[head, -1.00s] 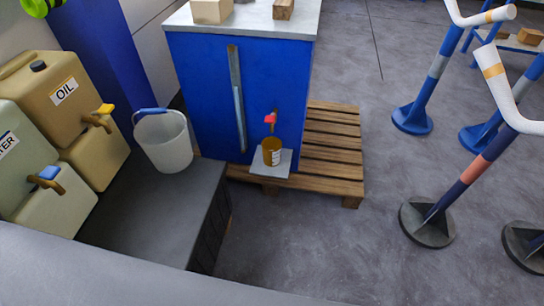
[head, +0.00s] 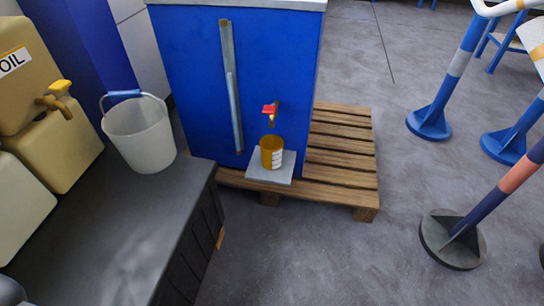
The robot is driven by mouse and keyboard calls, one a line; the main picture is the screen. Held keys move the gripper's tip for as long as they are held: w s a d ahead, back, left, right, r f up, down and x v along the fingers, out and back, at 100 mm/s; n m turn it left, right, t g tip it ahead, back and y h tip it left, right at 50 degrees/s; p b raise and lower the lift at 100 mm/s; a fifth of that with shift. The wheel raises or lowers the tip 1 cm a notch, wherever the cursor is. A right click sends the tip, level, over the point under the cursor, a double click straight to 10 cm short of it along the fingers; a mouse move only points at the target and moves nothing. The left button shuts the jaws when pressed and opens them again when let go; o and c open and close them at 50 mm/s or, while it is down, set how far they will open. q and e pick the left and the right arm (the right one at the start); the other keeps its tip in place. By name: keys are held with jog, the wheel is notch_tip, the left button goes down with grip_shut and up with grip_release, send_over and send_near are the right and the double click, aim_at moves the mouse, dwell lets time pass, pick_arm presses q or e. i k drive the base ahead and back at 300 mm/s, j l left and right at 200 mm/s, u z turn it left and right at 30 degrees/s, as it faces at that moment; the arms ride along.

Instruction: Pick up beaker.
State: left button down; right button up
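The beaker (head: 271,152) is a small amber cup with a white marked label on its side. It stands upright on a small grey plate (head: 255,169) at the front of a blue cabinet (head: 190,100), below a tap with a red handle (head: 269,109). Neither of my grippers shows clearly in the head view, and nothing is touching the beaker.
A wooden pallet (head: 345,148) lies under and beside the cabinet. A white bucket (head: 140,138) stands on a dark bench (head: 110,235) at left, beside tan containers (head: 55,150) with a tap. Blue-footed posts (head: 430,122) stand at right. Grey floor (head: 310,255) in front is clear.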

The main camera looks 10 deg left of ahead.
aim_at(271, 145)
jog(key=u, duration=1.25)
jog(key=k+l+u, duration=0.1)
jog(key=l+u, duration=0.4)
jog(key=l, duration=2.2)
